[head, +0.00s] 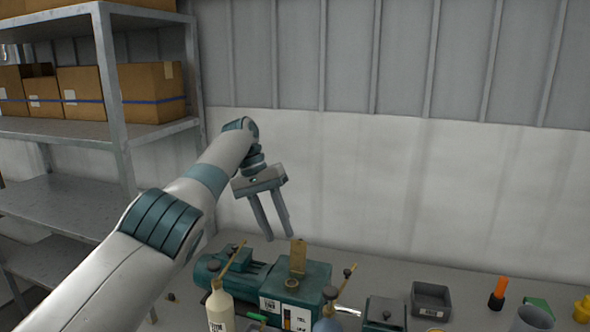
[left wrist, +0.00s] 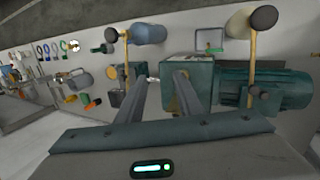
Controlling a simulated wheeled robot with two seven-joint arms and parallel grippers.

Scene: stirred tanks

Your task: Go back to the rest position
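My left arm reaches in from the left in the head view. Its gripper (head: 280,238) hangs above the back of the bench, over a teal pump with a motor (head: 297,285). The two fingers are apart with nothing between them. In the left wrist view the left gripper (left wrist: 163,78) also shows its fingers spread and empty, with the teal motor (left wrist: 268,90) beyond them on the right. My right gripper shows in neither view.
A metal shelf with cardboard boxes (head: 122,92) stands at the left. On the bench (head: 452,283) are a white bottle (head: 220,307), a grey bin (head: 431,300), an orange-topped item (head: 498,293) and a yellow item (head: 582,309). A plain wall is behind.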

